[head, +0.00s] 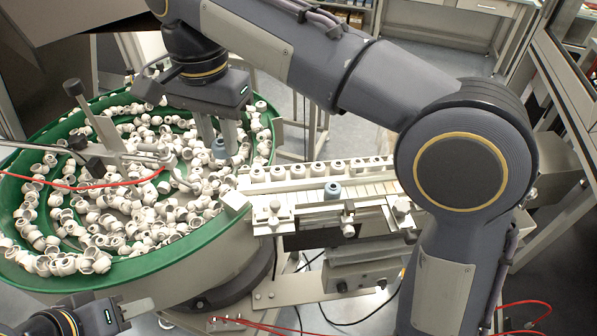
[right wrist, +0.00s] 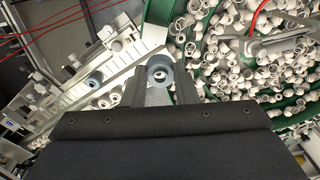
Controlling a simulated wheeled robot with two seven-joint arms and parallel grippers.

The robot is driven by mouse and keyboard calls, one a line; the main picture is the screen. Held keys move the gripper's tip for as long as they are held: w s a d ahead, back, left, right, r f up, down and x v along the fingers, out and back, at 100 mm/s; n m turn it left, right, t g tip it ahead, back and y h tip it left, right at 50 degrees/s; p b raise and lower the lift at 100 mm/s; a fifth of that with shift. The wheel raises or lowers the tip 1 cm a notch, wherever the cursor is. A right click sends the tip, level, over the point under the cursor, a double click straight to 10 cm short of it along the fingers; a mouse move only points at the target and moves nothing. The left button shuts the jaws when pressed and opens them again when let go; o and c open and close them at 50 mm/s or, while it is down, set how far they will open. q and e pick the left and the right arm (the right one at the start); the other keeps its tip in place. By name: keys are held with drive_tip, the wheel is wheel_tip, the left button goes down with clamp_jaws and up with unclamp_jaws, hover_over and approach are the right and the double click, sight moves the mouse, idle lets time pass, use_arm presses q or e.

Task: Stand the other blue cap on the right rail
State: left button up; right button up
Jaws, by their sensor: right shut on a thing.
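A blue-grey cap (head: 220,150) is between the fingertips of my right gripper (head: 217,138), which is shut on it. The gripper points down over the right part of the bowl, left of the rails. In the right wrist view the held cap (right wrist: 159,73) shows its round opening between the two fingers. Another blue-grey cap (head: 332,190) stands on the nearer rail (head: 300,196); it also shows in the right wrist view (right wrist: 93,79). My left gripper (head: 138,308) is at the lower left edge, partly in view; its finger opening cannot be made out.
The green-rimmed bowl (head: 150,262) is full of loose white caps. A row of white caps (head: 295,171) stands on the farther rail. Clamps and knobs (head: 348,222) line the rail's front. A red cable and fixture (head: 110,140) cross the bowl. My right arm hides the rails' right end.

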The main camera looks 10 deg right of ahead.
drive_tip(key=d+f, duration=0.3)
drive_tip(key=d, duration=0.1)
drive_tip(key=d+f, duration=0.2)
drive_tip(key=d, duration=0.2)
drive_tip(key=s+d+f, duration=0.1)
drive_tip(key=d+f, duration=0.2)
drive_tip(key=d, duration=0.1)
drive_tip(key=shift+d+f, duration=0.25)
drive_tip(key=shift+f, duration=0.05)
drive_tip(key=shift+d+f, duration=0.2)
drive_tip(key=f, duration=0.3)
drive_tip(key=shift+s+d, duration=0.1)
drive_tip(key=shift+d, duration=0.15)
drive_tip(key=shift+f, duration=0.35)
drive_tip(key=shift+f, duration=0.3)
drive_tip(key=o, duration=0.7)
